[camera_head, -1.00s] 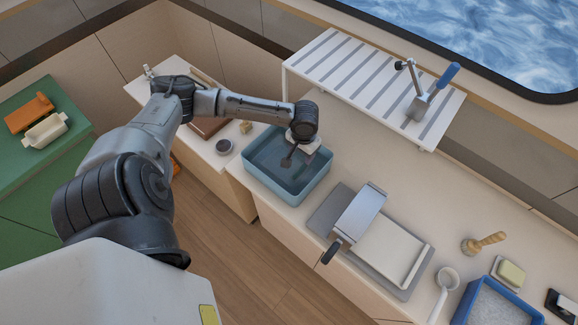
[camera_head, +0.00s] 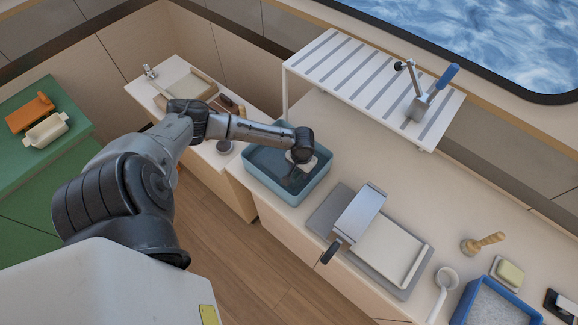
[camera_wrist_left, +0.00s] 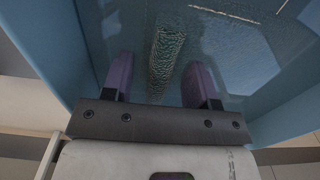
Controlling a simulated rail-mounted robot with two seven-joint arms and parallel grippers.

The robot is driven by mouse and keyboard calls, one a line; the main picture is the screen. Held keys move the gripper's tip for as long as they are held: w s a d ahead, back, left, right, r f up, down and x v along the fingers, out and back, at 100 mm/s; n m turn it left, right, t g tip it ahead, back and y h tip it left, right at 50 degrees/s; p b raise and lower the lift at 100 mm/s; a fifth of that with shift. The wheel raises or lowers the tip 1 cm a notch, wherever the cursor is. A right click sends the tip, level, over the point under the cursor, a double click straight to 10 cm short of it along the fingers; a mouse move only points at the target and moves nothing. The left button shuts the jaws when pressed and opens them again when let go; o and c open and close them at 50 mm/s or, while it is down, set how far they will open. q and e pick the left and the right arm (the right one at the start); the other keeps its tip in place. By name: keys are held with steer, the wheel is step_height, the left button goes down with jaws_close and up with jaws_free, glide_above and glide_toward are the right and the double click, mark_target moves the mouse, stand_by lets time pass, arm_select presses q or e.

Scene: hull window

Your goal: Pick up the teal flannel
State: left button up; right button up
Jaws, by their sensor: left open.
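The teal flannel (camera_wrist_left: 165,50) shows in the left wrist view as a narrow, textured greenish strip in the blue basin (camera_head: 297,198), which seems to hold water. My left gripper (camera_head: 290,176) reaches down into the basin. In the left wrist view its two purple fingers (camera_wrist_left: 160,76) are open, one on each side of the flannel's near end, with gaps between. How deep the fingertips are relative to the flannel I cannot tell. In the head view I cannot make the flannel out. My right gripper is not in view.
The basin's walls surround the gripper closely. A slatted rack (camera_head: 345,75) stands behind it.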

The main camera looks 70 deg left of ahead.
arm_select(q)
steer(key=shift+f, duration=0.2)
steer(key=shift+c, duration=0.4)
jaws_close()
